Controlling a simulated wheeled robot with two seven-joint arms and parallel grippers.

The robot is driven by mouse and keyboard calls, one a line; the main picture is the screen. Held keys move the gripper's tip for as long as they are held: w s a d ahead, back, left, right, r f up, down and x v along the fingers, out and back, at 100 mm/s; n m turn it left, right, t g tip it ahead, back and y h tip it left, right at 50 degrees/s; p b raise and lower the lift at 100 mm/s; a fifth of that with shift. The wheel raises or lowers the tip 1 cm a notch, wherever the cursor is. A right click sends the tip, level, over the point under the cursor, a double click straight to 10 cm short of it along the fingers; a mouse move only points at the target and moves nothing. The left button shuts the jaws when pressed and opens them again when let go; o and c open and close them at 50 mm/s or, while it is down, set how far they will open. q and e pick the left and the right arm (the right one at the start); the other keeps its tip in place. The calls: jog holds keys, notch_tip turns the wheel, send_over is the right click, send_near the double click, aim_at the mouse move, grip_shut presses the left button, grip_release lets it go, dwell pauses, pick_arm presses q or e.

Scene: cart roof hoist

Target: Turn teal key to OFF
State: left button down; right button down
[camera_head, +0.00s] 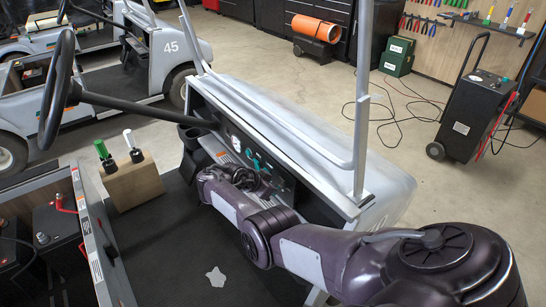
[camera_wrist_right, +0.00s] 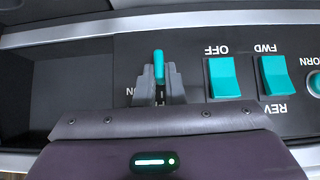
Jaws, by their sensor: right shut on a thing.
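The teal key (camera_wrist_right: 159,67) stands between the two fingers of my right gripper (camera_wrist_right: 160,92) in the right wrist view. The gripper is shut on it; the key's tip shows beyond the fingers, nearly upright in the picture. Lettering reading "ON" shows upside down left of the fingers, partly hidden. An upside-down "OFF" label (camera_wrist_right: 224,50) sits to the right, above a teal rocker switch (camera_wrist_right: 223,78). In the head view my right arm reaches to the cart's dash (camera_head: 275,172) and hides the key. My left gripper is not in view.
A second teal rocker (camera_wrist_right: 275,77) marked FWD and REV and a teal horn button (camera_wrist_right: 315,84) lie right of the key. An open dark compartment (camera_wrist_right: 60,85) is at left. In the head view, the steering wheel (camera_head: 57,88) and a roof post (camera_head: 362,110) stand near the dash.

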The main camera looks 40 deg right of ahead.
jog(key=c, duration=1.5)
grip_release()
jog(key=p+v, duration=0.3)
jog(key=v, duration=0.4)
jog(key=shift+a+r, duration=0.25)
